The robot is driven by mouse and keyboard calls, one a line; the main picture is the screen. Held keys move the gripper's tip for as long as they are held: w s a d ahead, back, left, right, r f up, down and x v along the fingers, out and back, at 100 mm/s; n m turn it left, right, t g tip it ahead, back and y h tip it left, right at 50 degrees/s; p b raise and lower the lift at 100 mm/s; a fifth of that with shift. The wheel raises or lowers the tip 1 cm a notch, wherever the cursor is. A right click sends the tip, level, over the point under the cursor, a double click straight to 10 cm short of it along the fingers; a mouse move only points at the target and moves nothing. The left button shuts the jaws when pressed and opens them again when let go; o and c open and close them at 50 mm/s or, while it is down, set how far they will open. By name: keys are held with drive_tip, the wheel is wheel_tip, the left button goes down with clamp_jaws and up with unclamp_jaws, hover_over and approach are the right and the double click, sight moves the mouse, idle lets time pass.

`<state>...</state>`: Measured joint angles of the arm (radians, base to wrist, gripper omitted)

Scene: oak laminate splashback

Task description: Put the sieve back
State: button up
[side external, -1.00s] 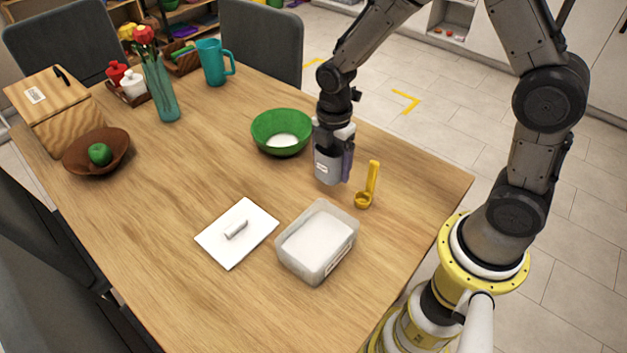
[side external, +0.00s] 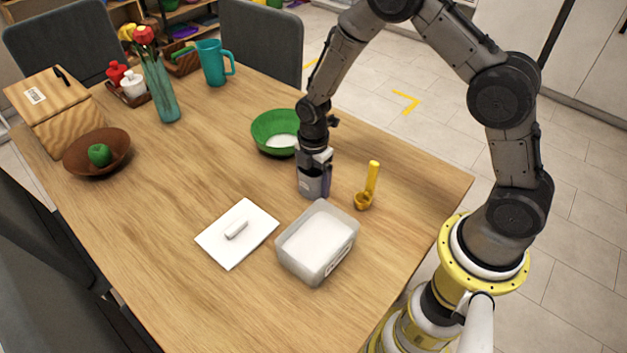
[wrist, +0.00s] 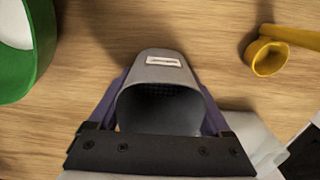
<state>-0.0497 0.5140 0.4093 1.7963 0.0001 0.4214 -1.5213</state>
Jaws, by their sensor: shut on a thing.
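The sieve is a grey cup-like tool (side external: 312,184) with a small white label. My gripper (side external: 314,172) is shut on it, above the table between the green bowl and the yellow scoop. In the wrist view the grey sieve (wrist: 160,85) sits between the two purple-sided fingers (wrist: 160,112), its wide mouth toward the camera and its inside dark. The side view shows it upright, low at the table; I cannot tell whether it touches the wood.
A green bowl (side external: 266,134) with white contents stands behind left. A yellow scoop (side external: 365,195) is to the right. An open clear tub of white powder (side external: 347,264) is in front, its white lid (side external: 222,251) beside it. The left middle of the table (side external: 190,170) is clear.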

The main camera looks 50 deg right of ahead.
drive_tip(key=shift+f, duration=0.1)
drive_tip(key=o, duration=1.3)
